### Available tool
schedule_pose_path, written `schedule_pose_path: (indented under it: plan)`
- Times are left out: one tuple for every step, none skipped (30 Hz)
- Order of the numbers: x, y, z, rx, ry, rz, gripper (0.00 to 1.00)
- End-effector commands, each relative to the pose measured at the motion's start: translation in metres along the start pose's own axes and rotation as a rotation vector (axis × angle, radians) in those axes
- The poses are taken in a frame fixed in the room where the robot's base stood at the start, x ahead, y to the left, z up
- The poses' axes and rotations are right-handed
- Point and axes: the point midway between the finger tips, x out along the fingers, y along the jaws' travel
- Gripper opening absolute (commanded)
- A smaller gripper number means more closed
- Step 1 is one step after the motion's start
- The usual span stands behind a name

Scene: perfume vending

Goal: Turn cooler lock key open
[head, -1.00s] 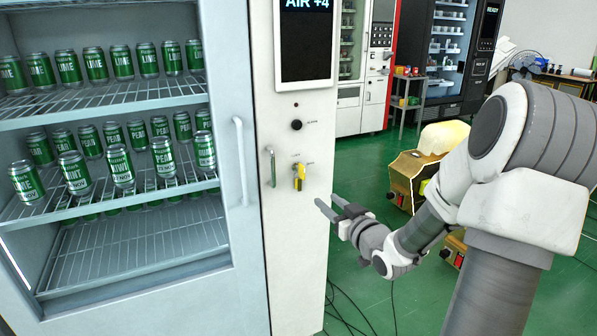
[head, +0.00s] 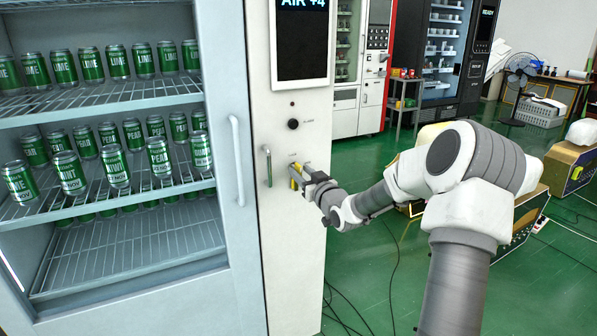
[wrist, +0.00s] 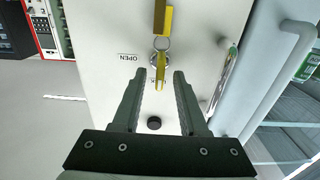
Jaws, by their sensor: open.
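The yellow cooler lock key (wrist: 161,66) sits in the round lock on the white panel (wrist: 100,40), with a ring and a yellow tag (wrist: 163,17) hanging from it. An "OPEN" label (wrist: 128,57) is printed to one side of the lock in the wrist view. My gripper (wrist: 159,78) is open, with one finger on each side of the key and gaps showing between fingers and key. In the head view my gripper (head: 302,178) is at the panel and partly hides the key (head: 294,176). Contact cannot be told.
A green-grey handle (head: 267,165) stands out just left of the lock. A black knob (head: 293,124) and a screen (head: 302,40) are above it. The cooler door (head: 238,160) with cans behind it is at left.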

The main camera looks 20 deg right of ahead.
Motion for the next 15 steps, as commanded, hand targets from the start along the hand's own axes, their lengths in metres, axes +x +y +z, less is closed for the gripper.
schedule_pose_path:
  plan:
    - [0.007, 0.0, 0.0, 0.0, 0.002, -0.001, 0.42]
    - [0.01, 0.0, 0.0, 0.0, 0.001, -0.001, 0.42]
    - [0.013, 0.0, 0.0, -0.001, 0.0, 0.0, 0.42]
    - [0.015, 0.0, 0.0, -0.001, 0.001, 0.0, 0.42]
    - [0.017, 0.0, 0.001, 0.0, 0.0, 0.0, 0.42]
    - [0.019, 0.0, 0.001, 0.0, 0.0, 0.0, 0.42]
    - [0.021, 0.0, 0.001, 0.0, 0.0, 0.0, 0.42]
    - [0.021, 0.0, 0.0, -0.001, 0.0, 0.0, 0.42]
    - [0.022, 0.0, 0.0, -0.001, 0.0, 0.0, 0.42]
    - [0.023, 0.0, 0.0, -0.001, 0.0, 0.0, 0.42]
    - [0.023, 0.0, 0.0, -0.001, 0.0, 0.0, 0.42]
    - [0.023, 0.0, 0.0, -0.001, -0.001, 0.0, 0.42]
    - [0.023, 0.0, 0.0, -0.001, -0.001, 0.0, 0.42]
    - [0.023, 0.0, 0.0, -0.001, -0.001, 0.0, 0.42]
    - [0.023, 0.0, 0.0, -0.001, -0.001, 0.0, 0.42]
